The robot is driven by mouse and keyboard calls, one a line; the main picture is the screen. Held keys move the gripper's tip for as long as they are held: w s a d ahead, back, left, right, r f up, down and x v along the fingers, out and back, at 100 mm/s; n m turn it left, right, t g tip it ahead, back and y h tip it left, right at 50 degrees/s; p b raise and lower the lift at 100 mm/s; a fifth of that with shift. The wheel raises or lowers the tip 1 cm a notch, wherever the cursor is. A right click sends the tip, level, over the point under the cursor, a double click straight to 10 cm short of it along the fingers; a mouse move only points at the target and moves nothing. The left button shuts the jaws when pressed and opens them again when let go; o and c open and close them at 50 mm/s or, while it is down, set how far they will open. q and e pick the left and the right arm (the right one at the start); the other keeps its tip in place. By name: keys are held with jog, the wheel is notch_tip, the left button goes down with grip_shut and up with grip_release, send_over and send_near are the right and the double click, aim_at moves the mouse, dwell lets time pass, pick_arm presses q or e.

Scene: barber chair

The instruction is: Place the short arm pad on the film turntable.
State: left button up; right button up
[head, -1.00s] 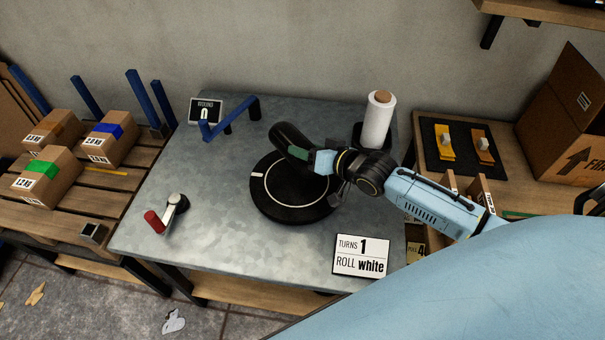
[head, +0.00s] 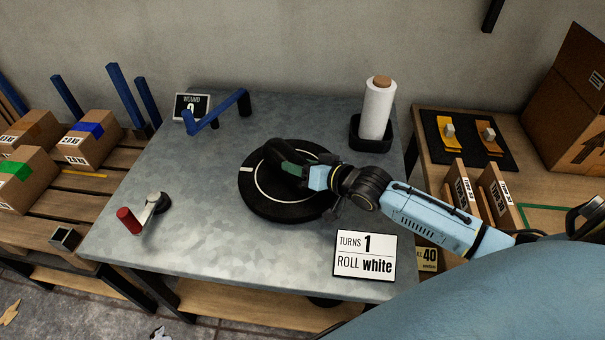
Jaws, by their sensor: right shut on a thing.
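The short arm pad (head: 273,151) is a dark, rounded, elongated piece. My right gripper (head: 308,174) comes in from the right and is shut on it. The pad is over the film turntable (head: 262,205), a round black disc with a pale ring and a white mark at its left edge. The pad covers the disc's upper middle; I cannot tell whether it touches the disc. The gripper's fingertips are partly hidden by the pad and the wrist. My left gripper is not in view.
A white film roll (head: 377,108) stands in a black holder behind my right arm. A blue bent bar (head: 216,112), a red-handled crank (head: 143,213) and a sign (head: 364,257) surround the turntable.

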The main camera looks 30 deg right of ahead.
jog(key=shift+f, duration=0.1)
jog(key=o, duration=1.2)
